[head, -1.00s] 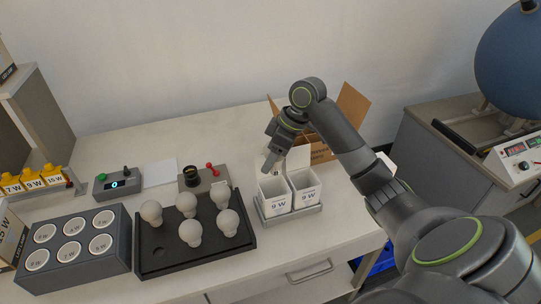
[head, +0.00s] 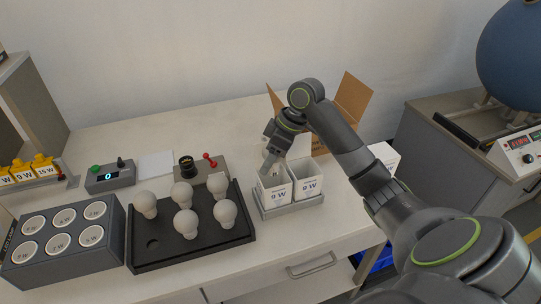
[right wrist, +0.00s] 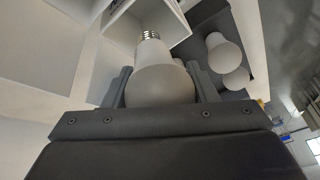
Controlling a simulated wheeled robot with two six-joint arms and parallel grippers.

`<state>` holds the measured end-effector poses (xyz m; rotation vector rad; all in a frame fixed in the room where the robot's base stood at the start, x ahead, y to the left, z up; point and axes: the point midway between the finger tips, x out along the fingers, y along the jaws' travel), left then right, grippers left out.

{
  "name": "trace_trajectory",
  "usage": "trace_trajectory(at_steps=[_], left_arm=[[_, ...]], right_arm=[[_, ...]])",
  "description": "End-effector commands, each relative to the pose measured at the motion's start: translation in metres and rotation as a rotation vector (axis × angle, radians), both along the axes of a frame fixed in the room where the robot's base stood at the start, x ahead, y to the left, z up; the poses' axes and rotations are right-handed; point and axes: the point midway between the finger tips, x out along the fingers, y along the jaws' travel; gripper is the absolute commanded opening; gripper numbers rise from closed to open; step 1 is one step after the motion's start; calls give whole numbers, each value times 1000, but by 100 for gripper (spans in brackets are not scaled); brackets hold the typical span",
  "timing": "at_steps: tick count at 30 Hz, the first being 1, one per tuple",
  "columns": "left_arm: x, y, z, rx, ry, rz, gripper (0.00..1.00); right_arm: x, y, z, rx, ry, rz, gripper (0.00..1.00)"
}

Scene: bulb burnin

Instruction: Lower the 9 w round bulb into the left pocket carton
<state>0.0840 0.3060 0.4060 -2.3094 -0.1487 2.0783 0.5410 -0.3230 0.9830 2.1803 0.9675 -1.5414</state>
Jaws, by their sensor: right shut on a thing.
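My right gripper (head: 271,158) is shut on a white round bulb (right wrist: 160,75). In the right wrist view the bulb's globe sits between the two fingers and its metal screw base points away from the gripper, at the open mouth of a white carton (right wrist: 178,22). In the head view the gripper is just above the left 9 W pocket carton (head: 275,191), and the bulb is mostly hidden. How far the bulb is inside the carton I cannot tell. The right 9 W carton (head: 308,187) stands beside it in the same grey tray (head: 290,211). My left gripper is not in view.
A black tray (head: 200,250) with several white bulbs lies left of the cartons. A grey block with round labelled sockets (head: 115,250) is farther left. A device with a red lever (head: 209,160) and an open cardboard box (head: 352,98) stand behind.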

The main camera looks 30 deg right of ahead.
Motion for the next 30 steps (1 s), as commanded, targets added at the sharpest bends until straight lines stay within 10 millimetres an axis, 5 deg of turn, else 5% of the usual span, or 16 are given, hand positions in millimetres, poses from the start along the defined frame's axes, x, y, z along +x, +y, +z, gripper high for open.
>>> trace_trajectory(at_steps=[18, 19, 24, 30], left_arm=[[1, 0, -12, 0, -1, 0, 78], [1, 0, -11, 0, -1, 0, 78], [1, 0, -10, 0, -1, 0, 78], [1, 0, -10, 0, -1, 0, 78]], right_arm=[[0, 0, -33, 1, 1, 0, 30], [0, 0, -31, 0, 0, 0, 56], [0, 0, -30, 0, 0, 0, 78], [0, 0, -30, 0, 0, 0, 78]])
